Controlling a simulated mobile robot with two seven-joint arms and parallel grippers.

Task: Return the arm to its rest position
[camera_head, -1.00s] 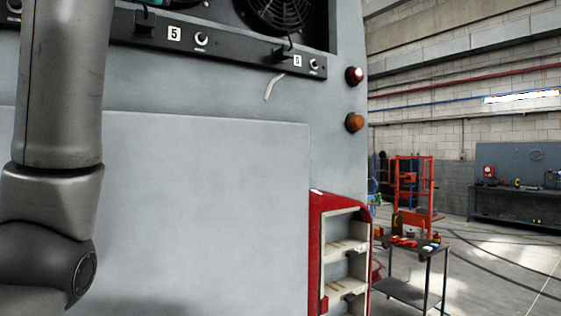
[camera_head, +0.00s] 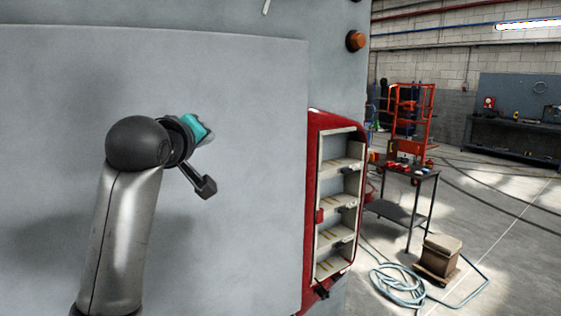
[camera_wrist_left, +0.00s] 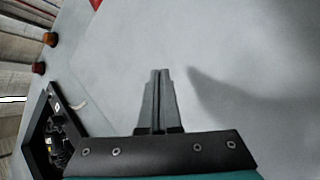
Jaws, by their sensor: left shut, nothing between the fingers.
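My left arm rises from the bottom left in the head view, in front of the coach's grey panel (camera_head: 60,120). It bends at a dark round joint. Beyond that shows the teal body of my left gripper (camera_head: 203,130), seen small and partly hidden by the wrist. A dark bracket sticks out below it. In the left wrist view the two grey fingers of the left gripper (camera_wrist_left: 160,73) are together, with nothing between them. The grey panel lies beyond them, and a shadow falls on it at the right. My right gripper is not in view.
A red-edged open compartment with shelves (camera_head: 340,205) is at the coach's corner. A tool cart (camera_head: 412,172), a box (camera_head: 440,256) and a coiled hose (camera_head: 397,287) stand on the floor at the right. The fan bay (camera_wrist_left: 52,145) shows in the left wrist view.

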